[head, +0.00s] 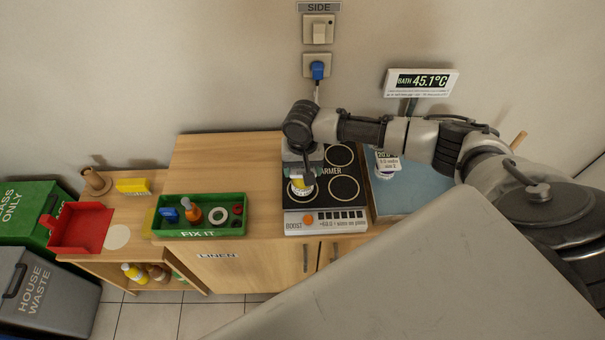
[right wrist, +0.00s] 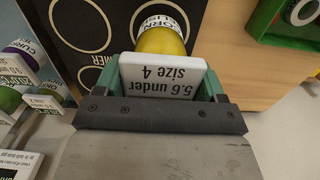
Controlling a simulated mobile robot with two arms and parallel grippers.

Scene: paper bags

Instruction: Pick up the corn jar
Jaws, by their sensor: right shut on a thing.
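The corn jar (head: 301,188) is yellow with a white band and is over the left part of the black hob. In the right wrist view the corn jar (right wrist: 162,40) shows "CORN" on its band. A white tag (right wrist: 165,77) reading "5.6 under size 4" is at its near side. My right gripper (head: 303,171) comes down from above. Its green fingers are shut on the tag of the jar, one at each side. I cannot tell whether the jar rests on the hob or hangs just above it. My left gripper is not in view.
The hob (head: 341,188) has several ring marks. A blue mat (head: 400,200) with tagged jars (head: 384,169) lies to its right. Bare wooden counter (head: 225,165) lies between.

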